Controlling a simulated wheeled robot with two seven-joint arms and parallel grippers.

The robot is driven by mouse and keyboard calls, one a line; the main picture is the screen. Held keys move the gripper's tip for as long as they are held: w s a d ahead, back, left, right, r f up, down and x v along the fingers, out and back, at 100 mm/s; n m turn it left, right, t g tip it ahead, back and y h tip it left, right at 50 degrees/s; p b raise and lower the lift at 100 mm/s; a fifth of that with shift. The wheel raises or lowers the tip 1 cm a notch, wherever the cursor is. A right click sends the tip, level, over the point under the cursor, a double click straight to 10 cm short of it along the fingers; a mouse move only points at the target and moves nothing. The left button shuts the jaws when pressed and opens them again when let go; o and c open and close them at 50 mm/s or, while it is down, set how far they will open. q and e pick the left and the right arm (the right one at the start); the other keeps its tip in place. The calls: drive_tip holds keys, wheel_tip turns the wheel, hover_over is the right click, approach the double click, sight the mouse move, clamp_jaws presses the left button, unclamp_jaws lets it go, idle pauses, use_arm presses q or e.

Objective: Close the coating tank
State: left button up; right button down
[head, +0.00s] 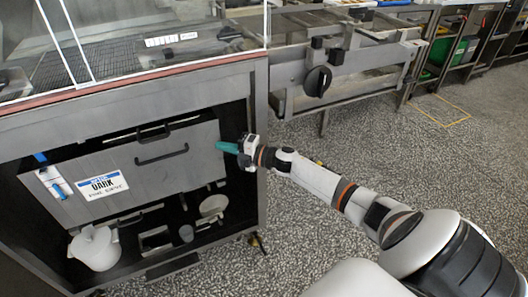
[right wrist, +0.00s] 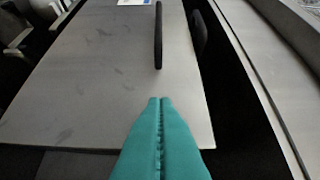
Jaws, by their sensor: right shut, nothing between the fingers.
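The coating tank (head: 195,160) is a grey steel box inside the cabinet under the glass-topped machine. Its front has a black bar handle (head: 162,156) and a white-and-blue label reading "DARK" (head: 103,185). A dark gap shows above its front's top edge, with another dark handle behind it. My right gripper (head: 218,146), with teal fingers, is shut and empty at the right end of the tank's front. In the right wrist view the fingertips (right wrist: 160,101) overlap the grey panel (right wrist: 90,85) near its edge, with the handle (right wrist: 158,35) beyond; contact cannot be told. My left gripper is out of view.
The cabinet's right post (head: 261,150) stands close beside my right gripper. Below the tank are a white pot (head: 95,248), small containers and a pale bowl (head: 213,207). A steel conveyor frame with a black knob (head: 317,81) is behind.

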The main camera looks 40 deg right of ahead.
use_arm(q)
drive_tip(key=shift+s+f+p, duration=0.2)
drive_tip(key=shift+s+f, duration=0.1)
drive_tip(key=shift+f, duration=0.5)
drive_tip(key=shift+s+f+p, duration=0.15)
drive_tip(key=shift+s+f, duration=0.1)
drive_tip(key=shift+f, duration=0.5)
use_arm(e)
drive_tip(key=v, duration=1)
drive_tip(key=shift+s, duration=0.2)
drive_tip(key=shift+a+f, duration=0.1)
drive_tip(key=shift+f, duration=0.1)
